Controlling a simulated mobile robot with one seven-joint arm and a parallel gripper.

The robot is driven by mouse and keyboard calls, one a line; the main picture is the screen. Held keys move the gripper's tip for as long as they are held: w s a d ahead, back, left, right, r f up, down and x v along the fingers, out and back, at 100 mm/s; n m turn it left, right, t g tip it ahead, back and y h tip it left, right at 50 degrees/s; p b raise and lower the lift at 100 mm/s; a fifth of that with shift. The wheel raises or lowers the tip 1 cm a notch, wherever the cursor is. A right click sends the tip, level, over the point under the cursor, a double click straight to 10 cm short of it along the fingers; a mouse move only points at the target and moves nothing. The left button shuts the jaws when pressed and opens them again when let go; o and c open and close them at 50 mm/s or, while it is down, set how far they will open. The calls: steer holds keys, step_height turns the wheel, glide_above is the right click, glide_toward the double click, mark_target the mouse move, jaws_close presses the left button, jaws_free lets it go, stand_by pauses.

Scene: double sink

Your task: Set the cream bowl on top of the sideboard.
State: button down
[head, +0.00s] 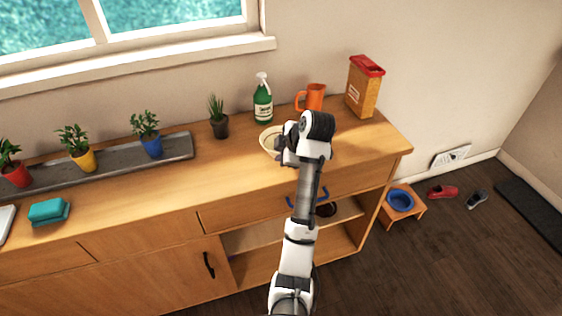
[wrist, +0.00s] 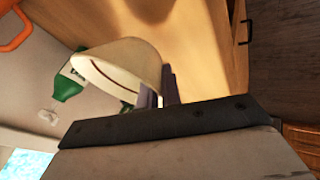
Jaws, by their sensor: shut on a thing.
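The cream bowl (head: 268,141) is at my gripper, over the right part of the wooden sideboard (head: 235,165). My arm hides part of the bowl in the head view. In the wrist view the bowl (wrist: 118,65) is tilted in the picture, with its rim by the fingers of my gripper (wrist: 165,88). My gripper is shut on the bowl's edge. I cannot tell whether the bowl touches the sideboard top.
Behind the bowl stand a green spray bottle (head: 263,104), an orange mug (head: 312,97) and a red-lidded box (head: 364,86). A small dark-potted plant (head: 218,118) is to the left.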

steer(key=shift+f+p, duration=0.3)
steer(key=shift+f, duration=1.35)
steer(key=shift+f, duration=0.2)
steer(key=c, duration=1.6)
jaws_free()
steer(key=shift+r, duration=0.1)
steer(key=shift+v, duration=6.05)
